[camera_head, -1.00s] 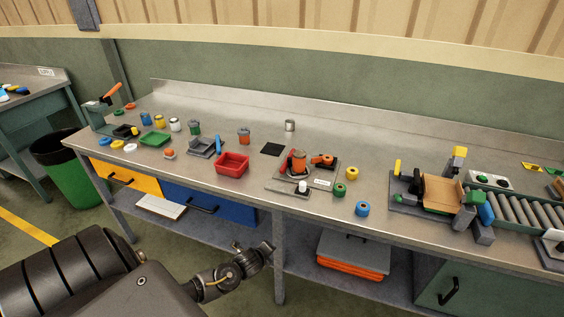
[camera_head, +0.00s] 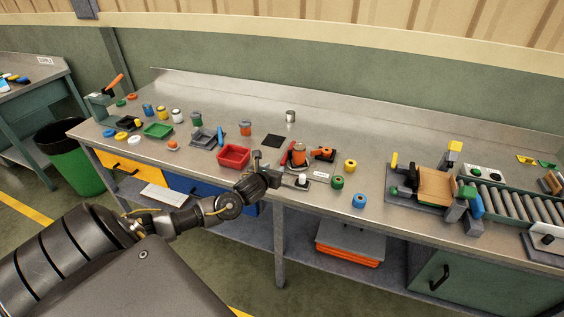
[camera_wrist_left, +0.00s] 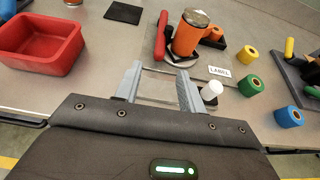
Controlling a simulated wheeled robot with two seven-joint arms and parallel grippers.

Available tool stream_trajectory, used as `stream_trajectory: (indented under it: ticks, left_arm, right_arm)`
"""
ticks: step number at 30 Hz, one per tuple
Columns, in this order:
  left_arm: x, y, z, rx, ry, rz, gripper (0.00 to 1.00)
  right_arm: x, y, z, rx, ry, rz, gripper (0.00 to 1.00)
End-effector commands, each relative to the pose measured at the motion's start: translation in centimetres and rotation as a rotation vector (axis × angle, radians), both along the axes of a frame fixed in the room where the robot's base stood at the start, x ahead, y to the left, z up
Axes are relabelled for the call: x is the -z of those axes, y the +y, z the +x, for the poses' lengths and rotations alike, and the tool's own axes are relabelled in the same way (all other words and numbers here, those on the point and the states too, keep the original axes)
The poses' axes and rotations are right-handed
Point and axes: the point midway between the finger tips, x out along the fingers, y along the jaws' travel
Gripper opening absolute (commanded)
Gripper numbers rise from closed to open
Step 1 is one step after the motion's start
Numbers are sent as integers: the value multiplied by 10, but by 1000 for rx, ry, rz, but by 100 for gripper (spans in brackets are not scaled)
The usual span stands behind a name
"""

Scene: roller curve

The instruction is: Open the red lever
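The red lever (camera_wrist_left: 160,36) stands at the left side of a fixture that holds an orange can (camera_wrist_left: 189,34). In the head view the lever (camera_head: 284,153) shows small beside the orange can (camera_head: 299,154). My left gripper (camera_wrist_left: 159,78) is open and empty. Its two fingers point at the fixture, with the lever beyond the fingertips and apart from them. In the head view my left gripper (camera_head: 284,175) is at the front edge of the workbench, partly covering the fixture's near side. My right gripper is not in view.
A red tray (camera_wrist_left: 38,40) lies left of the gripper. A white knob (camera_wrist_left: 211,90) stands close to the right finger. Green (camera_wrist_left: 250,86) and blue (camera_wrist_left: 289,116) rings lie to the right. A roller conveyor (camera_head: 508,207) is at the far right.

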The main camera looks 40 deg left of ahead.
Motion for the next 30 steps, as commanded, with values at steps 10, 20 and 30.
stream_trajectory:
  ticks: [10, 20, 30]
  left_arm:
    - [20, 18, 51, -3, 1, -3, 40]
    - [36, 29, 82, -2, 1, -3, 40]
    - [38, 30, 86, 0, 1, -4, 40]
  right_arm:
    - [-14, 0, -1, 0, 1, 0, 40]
    - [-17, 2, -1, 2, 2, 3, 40]
    - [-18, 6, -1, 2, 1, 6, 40]
